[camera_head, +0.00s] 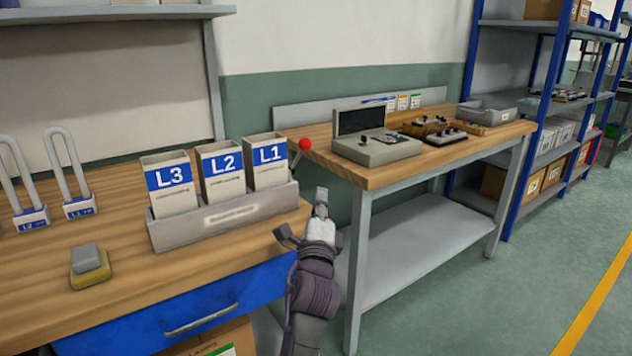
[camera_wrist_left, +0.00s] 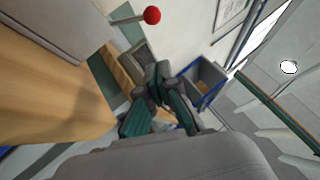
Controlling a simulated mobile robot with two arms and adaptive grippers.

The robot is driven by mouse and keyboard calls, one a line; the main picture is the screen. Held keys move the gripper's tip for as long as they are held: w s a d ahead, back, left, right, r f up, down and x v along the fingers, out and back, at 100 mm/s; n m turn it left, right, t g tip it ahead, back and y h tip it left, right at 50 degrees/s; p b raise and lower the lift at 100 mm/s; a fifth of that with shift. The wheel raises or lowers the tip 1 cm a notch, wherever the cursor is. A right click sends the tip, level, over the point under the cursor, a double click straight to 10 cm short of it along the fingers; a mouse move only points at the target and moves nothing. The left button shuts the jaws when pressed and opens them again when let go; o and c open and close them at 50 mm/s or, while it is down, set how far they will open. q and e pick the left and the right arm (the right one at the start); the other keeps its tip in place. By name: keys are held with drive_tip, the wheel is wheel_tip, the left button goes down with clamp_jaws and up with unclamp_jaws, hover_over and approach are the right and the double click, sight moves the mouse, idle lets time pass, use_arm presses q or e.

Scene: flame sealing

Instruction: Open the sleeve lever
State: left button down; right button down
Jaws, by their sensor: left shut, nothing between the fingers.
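The sleeve lever is a thin rod with a red ball knob (camera_head: 305,144) at the right end of the grey sleeve holder (camera_head: 225,218). The rod leans up and to the right. The holder carries white sleeves with blue labels L3 (camera_head: 171,180), L2 (camera_head: 222,173) and L1 (camera_head: 268,162). My left gripper (camera_head: 321,197) is shut and empty, below and slightly right of the knob, apart from it in the picture. In the left wrist view, the red knob (camera_wrist_left: 152,15) shows at the top, beyond the shut fingers (camera_wrist_left: 158,82). My right gripper is not in view.
Shackle-shaped pieces (camera_head: 78,208) and a grey block on a yellow base (camera_head: 89,265) stand left on the wooden bench. A second table (camera_head: 375,180) with a grey sealing device (camera_head: 377,148) and trays stands behind. Floor is clear at right.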

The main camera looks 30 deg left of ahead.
sight(298, 156)
use_arm(q)
drive_tip(key=s+a+x, duration=0.1)
drive_tip(key=a+x, duration=0.1)
drive_tip(key=x, duration=0.9)
drive_tip(key=shift+a+r, duration=0.25)
drive_tip(key=shift+r, duration=0.25)
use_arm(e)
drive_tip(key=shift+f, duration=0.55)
use_arm(q)
drive_tip(key=shift+r+p, duration=0.1)
drive_tip(key=shift+p, duration=0.2)
